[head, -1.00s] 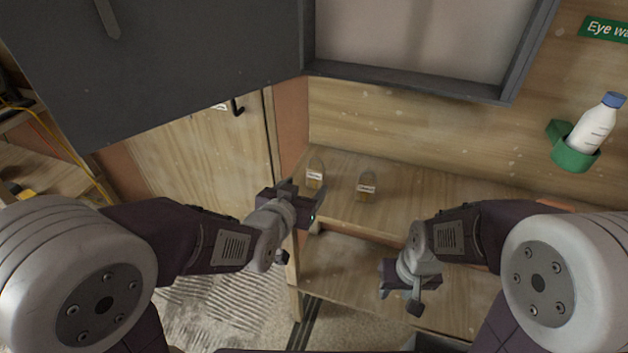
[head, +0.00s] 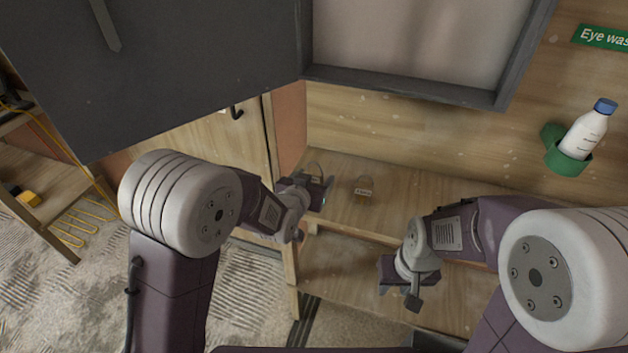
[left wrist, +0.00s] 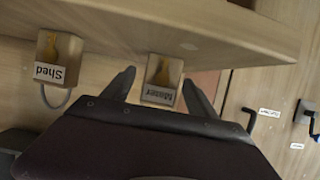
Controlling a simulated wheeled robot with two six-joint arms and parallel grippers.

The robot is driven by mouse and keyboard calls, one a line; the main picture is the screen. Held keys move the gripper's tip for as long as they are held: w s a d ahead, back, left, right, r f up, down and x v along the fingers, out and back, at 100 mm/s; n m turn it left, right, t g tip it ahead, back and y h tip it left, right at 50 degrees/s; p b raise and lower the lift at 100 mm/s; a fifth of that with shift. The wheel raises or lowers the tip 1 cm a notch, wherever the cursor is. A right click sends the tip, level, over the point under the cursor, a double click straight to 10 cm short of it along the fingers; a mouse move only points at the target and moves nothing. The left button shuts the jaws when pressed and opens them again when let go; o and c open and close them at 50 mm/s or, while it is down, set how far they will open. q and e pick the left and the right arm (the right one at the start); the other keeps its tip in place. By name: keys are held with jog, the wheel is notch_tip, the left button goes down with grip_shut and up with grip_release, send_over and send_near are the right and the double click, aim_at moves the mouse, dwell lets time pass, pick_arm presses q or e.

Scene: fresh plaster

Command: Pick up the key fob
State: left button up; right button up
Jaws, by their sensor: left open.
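Two small wooden key fobs with white labels and wire loops are on the wooden shelf. The left fob (head: 315,169) is partly hidden by my left gripper (head: 322,190) in the head view. In the left wrist view it is the fob with a label starting with M (left wrist: 162,75), upside down between the tips of my open left gripper (left wrist: 160,92). No firm contact shows. The other fob (head: 364,187), labelled "Shed" in the left wrist view (left wrist: 58,60), stands to the right in the head view. My right gripper (head: 402,283) is lower right, away from both fobs; its jaw opening is unclear.
The wooden shelf (head: 420,212) is clear to the right of the fobs. A dark-framed cabinet with an open door (head: 190,60) hangs above. A white bottle (head: 586,132) sits in a green holder (head: 566,163) on the right wall. A lower shelf (head: 345,275) lies below.

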pick_arm(q)
jog(key=c, duration=1.5)
jog(key=shift+o, duration=0.2)
notch_tip(320, 180, up, 10)
jog(key=p, duration=0.2)
jog(key=shift+r+p, duration=0.15)
jog(key=shift+p, duration=0.2)
notch_tip(320, 180, up, 9)
jog(key=p, duration=0.9)
jog(key=shift+r, duration=0.2)
